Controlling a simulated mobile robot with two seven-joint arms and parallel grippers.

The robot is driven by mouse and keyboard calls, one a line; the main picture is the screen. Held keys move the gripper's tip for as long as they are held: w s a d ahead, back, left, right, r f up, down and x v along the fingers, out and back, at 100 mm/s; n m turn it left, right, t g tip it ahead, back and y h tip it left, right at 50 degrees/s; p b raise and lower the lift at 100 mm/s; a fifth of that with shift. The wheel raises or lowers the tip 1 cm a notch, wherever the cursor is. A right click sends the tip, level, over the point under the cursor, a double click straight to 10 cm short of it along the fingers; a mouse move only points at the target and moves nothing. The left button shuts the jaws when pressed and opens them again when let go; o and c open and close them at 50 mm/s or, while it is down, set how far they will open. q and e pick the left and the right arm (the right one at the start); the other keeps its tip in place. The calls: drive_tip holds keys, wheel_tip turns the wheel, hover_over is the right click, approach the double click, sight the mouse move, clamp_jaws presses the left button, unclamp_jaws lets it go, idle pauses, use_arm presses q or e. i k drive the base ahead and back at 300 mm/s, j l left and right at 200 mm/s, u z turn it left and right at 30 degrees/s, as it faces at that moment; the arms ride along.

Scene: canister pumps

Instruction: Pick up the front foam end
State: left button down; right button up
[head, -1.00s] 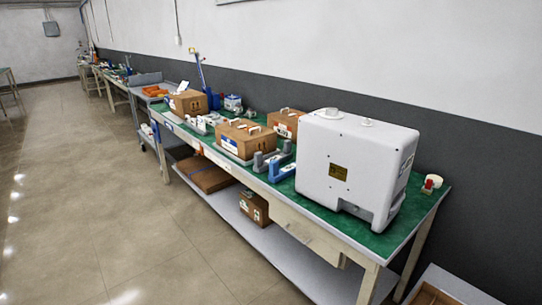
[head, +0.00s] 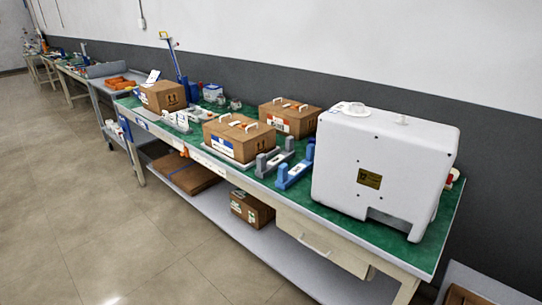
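Two U-shaped end pieces lie on the green mat between the cartons and the large white machine. One is blue (head: 293,176) with raised ends, nearer the white machine. The other is grey (head: 273,160), close beside the front middle carton. A lower whitish-grey shaped piece (head: 178,121) lies farther left, beside the left carton. I cannot tell for certain which of these is the front foam end. Neither of my grippers is in view.
The large white machine (head: 384,160) fills the right of the workbench. Cartons stand on the mat: front middle (head: 240,145), back (head: 289,118), left (head: 163,99). A drawer (head: 322,241) and lower shelf (head: 215,212) with cartons are below. The floor (head: 90,200) in front is clear.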

sight(264, 168)
drive_tip(key=i+j, duration=0.25)
drive_tip(key=j, duration=0.15)
drive_tip(key=i+j+z, duration=0.15)
drive_tip(key=j, duration=0.25)
drive_tip(key=i+j, duration=0.35)
drive_tip(key=i+j+z, duration=0.15)
drive_tip(key=j, duration=0.3)
drive_tip(key=i, duration=0.1)
